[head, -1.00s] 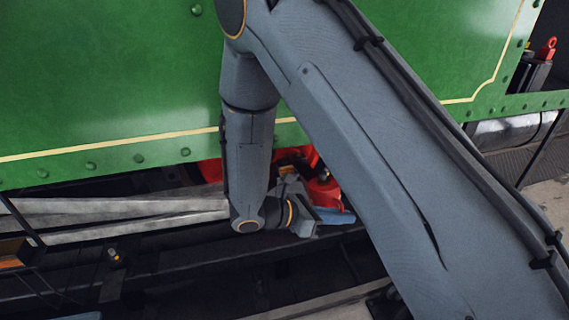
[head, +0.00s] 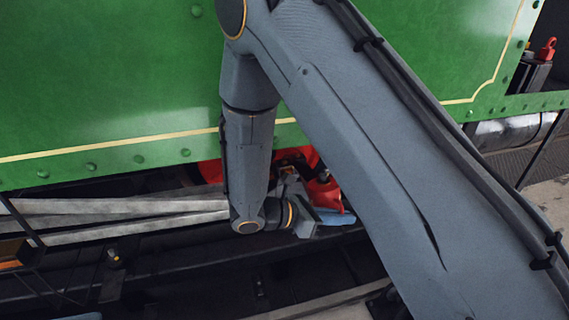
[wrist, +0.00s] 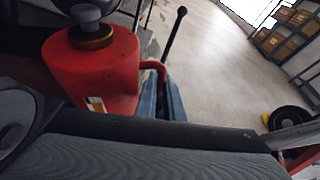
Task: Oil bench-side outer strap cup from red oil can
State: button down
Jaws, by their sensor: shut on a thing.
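The red oil can (head: 328,195) shows in the head view low beside the green panel, partly hidden by my arm. In the wrist view the can (wrist: 95,70) fills the upper left, with a grey knob on a brass-coloured collar and a small pale label. My gripper (head: 338,217) has blue fingers. In the wrist view my gripper (wrist: 165,97) is shut on the can's red handle at its side. I cannot make out the can's spout tip. I cannot pick out the bench-side outer strap cup in either view.
The green tram side (head: 110,80) hangs close above my gripper. Pale rods (head: 130,210) run along to the left under it, above dark framework. In the wrist view a grey floor (wrist: 225,80) is open, with shelves of boxes (wrist: 285,30) at far right.

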dwell(0.3)
jog(key=shift+r+n+p, duration=0.3)
jog(key=shift+r+p, duration=0.7)
jog(key=shift+r, duration=0.1)
jog(key=shift+w+a+f+m+t+y+b, duration=0.15)
jog(key=shift+f+m+b, duration=0.3)
jog(key=shift+f, duration=0.5)
jog(key=shift+w+a+f+m+t+y+b, duration=0.15)
jog(key=shift+f+m+b, duration=0.3)
jog(key=shift+f, duration=0.55)
jog(key=shift+w+f+m+t+y+b, duration=0.25)
jog(key=shift+f+b, duration=0.25)
jog(key=shift+f, duration=0.45)
